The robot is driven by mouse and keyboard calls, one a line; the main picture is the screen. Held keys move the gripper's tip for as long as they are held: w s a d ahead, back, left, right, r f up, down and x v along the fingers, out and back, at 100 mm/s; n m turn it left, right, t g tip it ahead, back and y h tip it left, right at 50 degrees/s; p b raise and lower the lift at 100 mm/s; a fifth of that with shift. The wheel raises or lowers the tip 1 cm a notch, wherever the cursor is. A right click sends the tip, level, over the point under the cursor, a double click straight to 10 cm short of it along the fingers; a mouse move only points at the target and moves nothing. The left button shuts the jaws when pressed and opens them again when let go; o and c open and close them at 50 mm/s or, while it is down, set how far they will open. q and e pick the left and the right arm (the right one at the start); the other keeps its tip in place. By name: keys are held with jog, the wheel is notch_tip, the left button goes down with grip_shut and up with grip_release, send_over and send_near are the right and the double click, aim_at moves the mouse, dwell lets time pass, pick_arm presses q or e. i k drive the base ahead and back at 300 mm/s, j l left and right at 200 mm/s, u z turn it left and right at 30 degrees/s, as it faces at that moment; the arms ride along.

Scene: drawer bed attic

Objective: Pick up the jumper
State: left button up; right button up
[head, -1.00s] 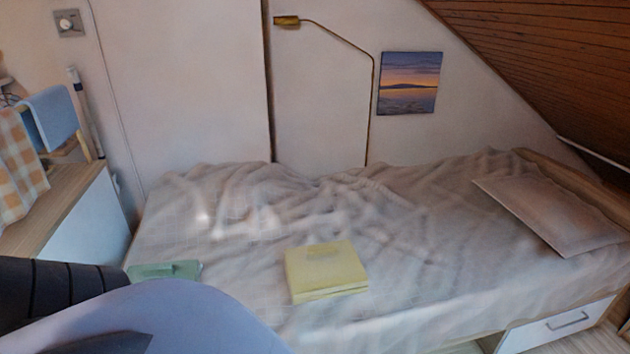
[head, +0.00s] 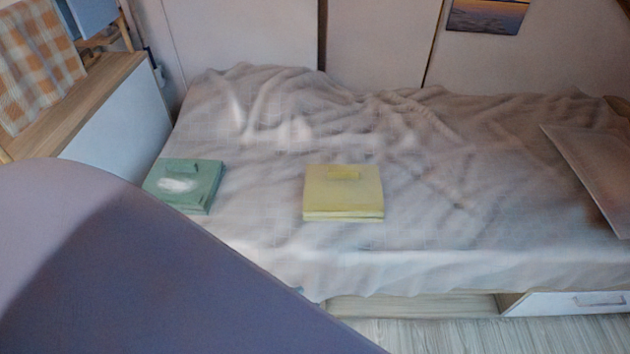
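Two folded garments lie flat on the bed, and I cannot tell for sure which is the jumper. The yellow one (head: 343,193) is a neat square stack near the bed's front middle. The green one (head: 184,186), with a white patch on top, lies to its left. My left arm fills the lower left of the head view. Only a small bluish bit of what may be my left gripper (head: 299,290) shows past the arm's edge, at the bed's front edge. It is apart from both garments, and its fingers are hidden. My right gripper is not in view.
The bed (head: 450,215) has a rumpled pale cover. A white drawer (head: 570,302) is under the bed. A wooden-topped cabinet (head: 125,115) with a checked cloth (head: 40,62) stands at left. The bed right of the yellow garment is clear.

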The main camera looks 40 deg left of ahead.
aim_at(340, 193)
jog(key=i+u, duration=0.15)
jog(key=u, duration=0.3)
jog(key=i+l+u, duration=0.1)
jog(key=u, duration=0.3)
jog(key=l+u, duration=0.2)
jog(key=u, duration=0.25)
jog(key=i+l+u, duration=0.15)
jog(key=u, duration=0.3)
jog(key=l+u, duration=0.25)
jog(key=u, duration=0.15)
jog(key=i+l+u, duration=0.1)
jog(key=l+u, duration=0.55)
jog(key=i+j, duration=0.05)
jog(key=j, duration=0.05)
